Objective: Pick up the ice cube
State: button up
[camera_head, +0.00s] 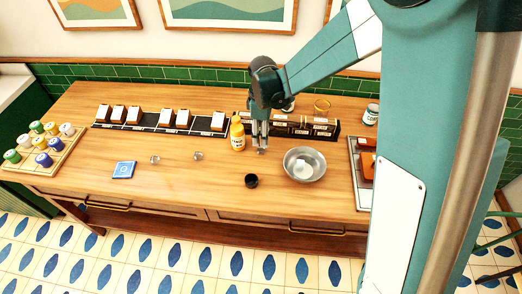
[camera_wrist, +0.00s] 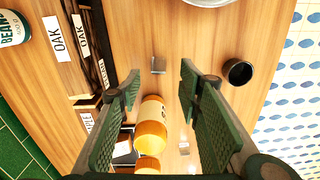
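A small greyish, see-through cube that looks like an ice cube (camera_wrist: 158,64) lies on the wooden counter, ahead of and between my fingers in the wrist view. In the head view it shows faintly just under my fingertips (camera_head: 262,152). My gripper (camera_head: 260,146) points down above the counter between the yellow bottle and the metal bowl. Its two green padded fingers (camera_wrist: 160,80) are spread wide with nothing between them. Two similar clear cubes lie further left, one here (camera_head: 154,160) and one nearer the bottle (camera_head: 197,156).
The yellow bottle (camera_head: 237,136) stands close to my gripper's left. A small black cup (camera_head: 251,181) stands in front, and a metal bowl (camera_head: 318,164) with something pale inside is to the right. Labelled dark racks (camera_head: 300,131) lie behind. A blue coaster (camera_head: 124,170) lies left.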

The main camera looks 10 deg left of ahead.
aim_at(261, 150)
jog(key=shift+f, duration=0.15)
jog(key=shift+f, duration=1.2)
jog(key=shift+f, duration=0.1)
jog(key=shift+w+f, duration=0.1)
jog(key=shift+f, duration=2.4)
jog(key=c, duration=0.8)
